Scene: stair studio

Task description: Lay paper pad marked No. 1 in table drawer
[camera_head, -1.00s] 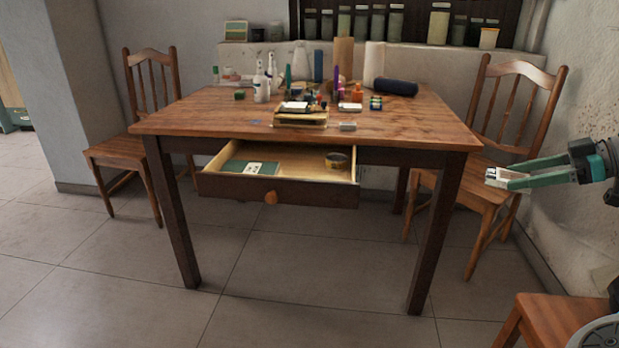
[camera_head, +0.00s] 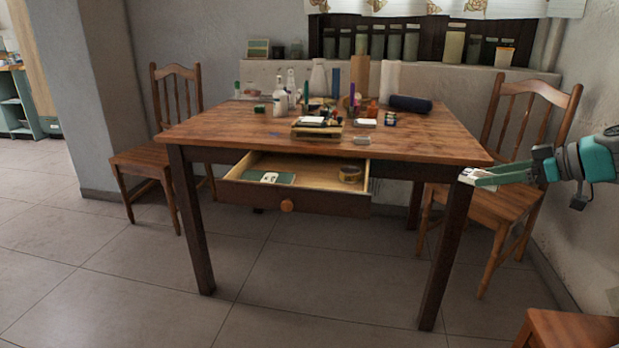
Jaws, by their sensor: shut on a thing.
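The table drawer (camera_head: 312,201) is pulled open under the front edge of the wooden table (camera_head: 440,140). Inside it lie a green pad or card with a white label (camera_head: 271,177) at the left and a roll of tape (camera_head: 349,174) at the right. The middle of the drawer is bare. My gripper (camera_head: 477,177) is at the right, in front of the table's right corner in the picture, shut on a small white pad (camera_head: 474,173). Its marking is too small to read. It is well to the right of the drawer.
The tabletop is crowded with bottles (camera_head: 281,101), rolls and a tray of small items (camera_head: 317,131). A chair stands at the left (camera_head: 150,160) and another at the right (camera_head: 520,190), behind my gripper. A wooden seat (camera_head: 570,330) is at lower right. Floor before the drawer is clear.

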